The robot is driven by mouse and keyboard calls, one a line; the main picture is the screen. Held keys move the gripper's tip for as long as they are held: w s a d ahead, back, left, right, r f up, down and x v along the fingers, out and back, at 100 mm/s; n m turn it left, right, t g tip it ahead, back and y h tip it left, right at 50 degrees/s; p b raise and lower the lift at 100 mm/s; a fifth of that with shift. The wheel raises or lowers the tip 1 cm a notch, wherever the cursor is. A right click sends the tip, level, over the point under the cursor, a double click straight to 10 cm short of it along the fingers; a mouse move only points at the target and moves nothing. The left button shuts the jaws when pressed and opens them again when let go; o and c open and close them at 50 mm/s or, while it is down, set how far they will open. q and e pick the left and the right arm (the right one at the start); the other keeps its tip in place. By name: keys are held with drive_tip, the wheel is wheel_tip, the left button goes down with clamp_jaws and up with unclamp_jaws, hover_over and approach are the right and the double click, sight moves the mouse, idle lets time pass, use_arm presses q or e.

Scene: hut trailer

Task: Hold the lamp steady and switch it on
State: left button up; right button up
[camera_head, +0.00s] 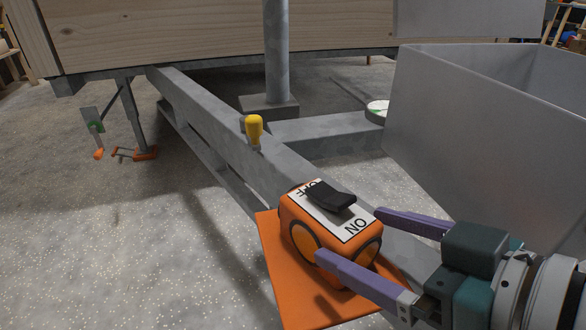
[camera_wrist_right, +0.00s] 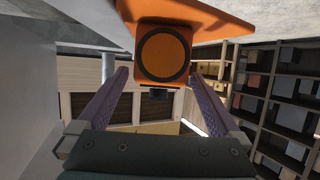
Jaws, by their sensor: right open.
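The lamp is an orange box (camera_head: 296,213) with round black-rimmed orange discs on its sides. It sits on an orange plate (camera_head: 275,270) on the trailer's grey beam. Its top has a white label reading OFF at the far left end and ON at the near right end, with a black rocker switch (camera_head: 330,196) between them. My right gripper (camera_head: 350,235) is open, its purple fingers reaching toward the lamp's near right end. In the right wrist view the lamp (camera_wrist_right: 163,58) shows beyond and between the spread fingers (camera_wrist_right: 158,78). My left gripper is not in view.
A grey metal box (camera_head: 460,140) stands close on the right, above my right arm. A grey post (camera_head: 277,55) stands farther back.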

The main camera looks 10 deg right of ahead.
sight(328, 225)
drive_tip(key=b+x, duration=0.1)
drive_tip(key=x, duration=0.5)
drive_tip(key=shift+w+a+f+b, duration=0.1)
drive_tip(key=shift+w+b, duration=0.05)
drive_tip(key=shift+b, duration=0.2)
drive_tip(key=shift+c, duration=0.2)
